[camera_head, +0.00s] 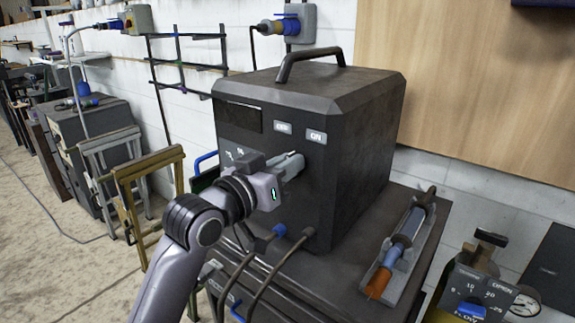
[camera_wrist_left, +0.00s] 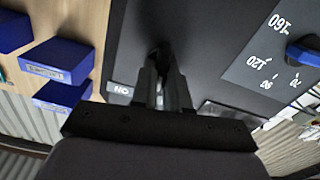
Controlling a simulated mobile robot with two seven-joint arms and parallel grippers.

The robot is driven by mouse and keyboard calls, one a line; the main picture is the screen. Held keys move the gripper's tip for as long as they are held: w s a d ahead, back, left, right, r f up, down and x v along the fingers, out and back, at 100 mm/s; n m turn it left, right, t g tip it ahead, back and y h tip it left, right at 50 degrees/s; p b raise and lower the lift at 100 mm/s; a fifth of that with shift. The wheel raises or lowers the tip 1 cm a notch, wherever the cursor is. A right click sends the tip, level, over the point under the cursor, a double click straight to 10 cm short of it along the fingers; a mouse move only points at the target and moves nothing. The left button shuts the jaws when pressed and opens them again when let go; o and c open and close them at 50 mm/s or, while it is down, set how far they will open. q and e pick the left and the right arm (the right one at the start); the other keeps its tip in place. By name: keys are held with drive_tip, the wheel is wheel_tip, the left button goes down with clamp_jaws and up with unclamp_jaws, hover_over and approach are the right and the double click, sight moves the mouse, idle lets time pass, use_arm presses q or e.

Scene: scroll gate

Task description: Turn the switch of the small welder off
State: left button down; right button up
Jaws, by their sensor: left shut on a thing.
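The small welder (camera_head: 365,140) is a dark grey box with a top handle, standing on a dark cart. Its front panel carries an OFF label (camera_head: 283,127) and an ON label (camera_head: 316,136). My left gripper (camera_head: 292,165) is at the front panel just below these labels, shut on the switch, which is mostly hidden by the fingers. In the left wrist view the fingers (camera_wrist_left: 166,85) reach to the dark panel, with the ON label (camera_wrist_left: 122,90) upside down beside them. The switch's exact angle cannot be told. My right gripper is not in view.
A blue dial (camera_wrist_left: 303,52) with number marks is on the panel. Cables (camera_head: 275,270) hang from the front below my gripper. A torch (camera_head: 397,245) lies in a holder on the cart's right. A gas regulator (camera_head: 478,285) stands at the lower right.

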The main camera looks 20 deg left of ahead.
use_arm(q)
drive_tip(key=n, duration=0.5)
drive_tip(key=shift+w+a+f+n, duration=0.1)
drive_tip(key=shift+a+f+n, duration=0.05)
drive_tip(key=shift+n, duration=0.25)
idle(0.4)
drive_tip(key=c, duration=1.1)
unclamp_jaws()
drive_tip(key=shift+b+v, duration=0.55)
drive_tip(key=shift+v, duration=3.05)
